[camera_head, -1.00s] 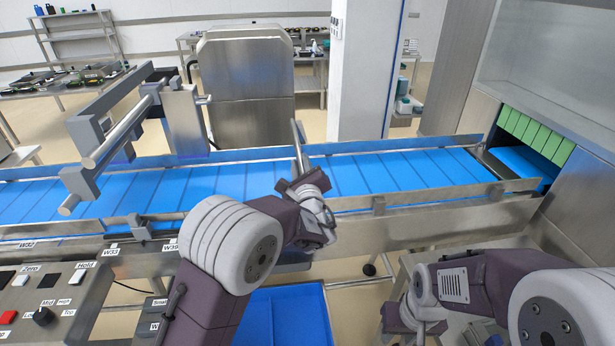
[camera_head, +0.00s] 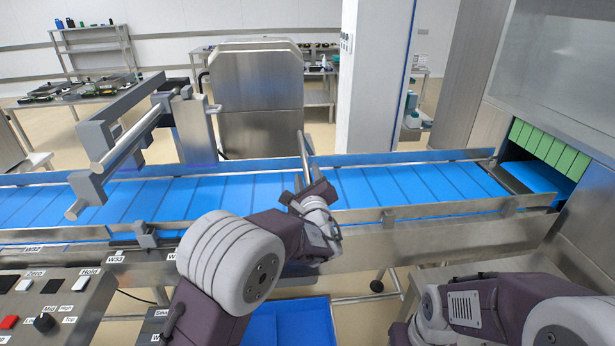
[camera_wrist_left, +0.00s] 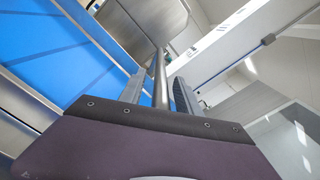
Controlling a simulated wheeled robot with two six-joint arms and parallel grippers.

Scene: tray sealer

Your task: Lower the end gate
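A thin upright grey metal bar (camera_head: 304,152) stands over the blue conveyor belt in the head view. It may be the end gate's handle, but I cannot tell for sure. My left gripper (camera_head: 309,190) is at the foot of this bar, above the near side of the belt. In the left wrist view the round bar (camera_wrist_left: 160,80) runs between the two fingers of my left gripper (camera_wrist_left: 159,92). The fingers stand apart, with a narrow gap to the bar on each side. My right arm is at the lower right of the head view; its gripper is out of view.
The blue belt (camera_head: 395,188) runs across with low metal side rails (camera_head: 455,211). Green strips (camera_head: 550,147) hang at a machine opening on the right. A metal frame with bars (camera_head: 130,140) stands over the belt at left. A control panel (camera_head: 48,300) is at lower left.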

